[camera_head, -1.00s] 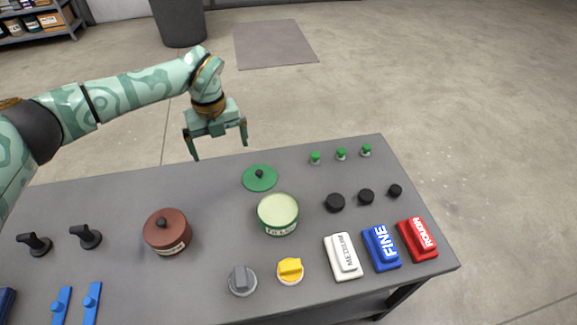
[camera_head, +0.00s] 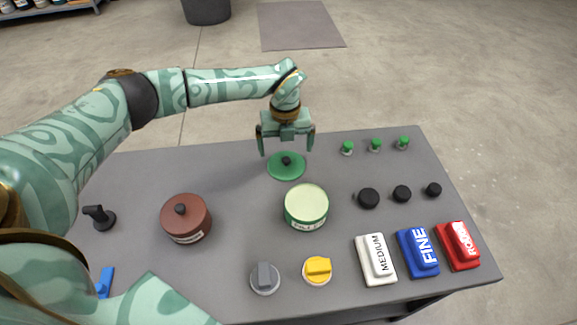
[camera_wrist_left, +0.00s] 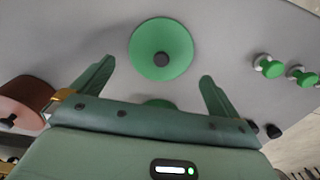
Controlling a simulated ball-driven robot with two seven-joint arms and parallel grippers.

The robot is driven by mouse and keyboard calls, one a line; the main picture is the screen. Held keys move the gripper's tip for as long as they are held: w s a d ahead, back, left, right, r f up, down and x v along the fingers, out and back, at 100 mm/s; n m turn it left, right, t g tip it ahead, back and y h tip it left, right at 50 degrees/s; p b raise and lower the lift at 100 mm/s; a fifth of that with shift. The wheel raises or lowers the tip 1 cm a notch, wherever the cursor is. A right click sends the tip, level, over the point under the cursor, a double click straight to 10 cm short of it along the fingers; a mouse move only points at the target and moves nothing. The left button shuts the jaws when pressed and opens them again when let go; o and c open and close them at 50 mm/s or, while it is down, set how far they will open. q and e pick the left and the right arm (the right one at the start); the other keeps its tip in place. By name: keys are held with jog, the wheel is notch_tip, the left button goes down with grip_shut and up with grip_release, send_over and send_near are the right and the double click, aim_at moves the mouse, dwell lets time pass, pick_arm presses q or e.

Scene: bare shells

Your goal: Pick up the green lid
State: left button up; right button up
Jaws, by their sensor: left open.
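The green lid (camera_head: 287,171) is a flat round disc with a black knob, lying on the grey table near its far edge. My left gripper (camera_head: 286,150) is open and empty, fingers pointing down, close to the lid and seemingly just above its far side. In the left wrist view the lid (camera_wrist_left: 161,47) shows whole, ahead of and between the open fingertips (camera_wrist_left: 157,72). The lid's knob is clear of both fingers. The right gripper does not show.
A green-rimmed tin (camera_head: 306,207) stands just in front of the lid. A brown lidded pot (camera_head: 186,218) is to the left. Small green-capped items (camera_head: 376,145) and black knobs (camera_head: 402,194) are to the right. Labelled blocks (camera_head: 418,252) line the front right.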

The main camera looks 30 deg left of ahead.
aim_at(286, 159)
pick_arm(q)
notch_tip(286, 159, down, 6)
jog(key=b, duration=0.3)
jog(key=shift+w+r, duration=0.1)
jog(key=shift+w, duration=0.05)
jog(key=shift+r, duration=0.25)
jog(key=c, duration=0.6)
jog(key=shift+c, duration=0.2)
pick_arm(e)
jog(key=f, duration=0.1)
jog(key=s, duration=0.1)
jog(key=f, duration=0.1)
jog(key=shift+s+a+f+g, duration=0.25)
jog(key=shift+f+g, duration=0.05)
